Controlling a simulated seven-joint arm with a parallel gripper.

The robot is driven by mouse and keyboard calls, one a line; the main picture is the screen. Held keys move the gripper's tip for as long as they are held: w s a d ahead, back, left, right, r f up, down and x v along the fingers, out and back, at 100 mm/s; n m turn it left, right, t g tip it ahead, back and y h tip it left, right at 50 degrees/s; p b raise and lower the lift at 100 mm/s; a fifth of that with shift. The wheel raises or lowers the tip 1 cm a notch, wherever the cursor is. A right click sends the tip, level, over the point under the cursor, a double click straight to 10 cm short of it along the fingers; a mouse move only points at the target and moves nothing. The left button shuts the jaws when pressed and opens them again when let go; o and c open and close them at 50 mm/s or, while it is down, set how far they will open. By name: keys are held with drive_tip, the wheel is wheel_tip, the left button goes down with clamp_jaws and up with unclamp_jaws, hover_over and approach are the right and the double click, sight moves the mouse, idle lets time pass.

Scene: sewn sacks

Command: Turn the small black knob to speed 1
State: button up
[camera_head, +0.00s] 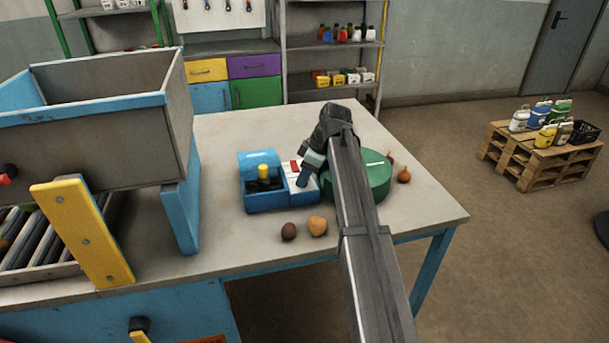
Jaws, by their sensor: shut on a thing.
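A blue machine (262,200) stands on the table, with a yellow part (263,171) over a dark middle. Its white panel (294,168) with a red mark is on its right side. My gripper (303,181) points down at the right part of this panel and is shut. The small black knob cannot be made out; the fingers cover the spot where they grip at the panel. The speed marks are too small to read.
A round green container (372,178) stands just right of my gripper, partly behind my arm. A dark round item (288,231) and an orange-brown one (317,225) lie in front. A large grey hopper (110,105) fills the left. The table's right front is clear.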

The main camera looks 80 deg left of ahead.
idle(0.4)
drive_tip(key=o, duration=1)
drive_tip(key=shift+o, duration=0.2)
drive_tip(key=shift+r, duration=0.1)
drive_tip(key=v, duration=1.3)
drive_tip(key=shift+w+r, duration=0.2)
drive_tip(key=shift+r, duration=0.05)
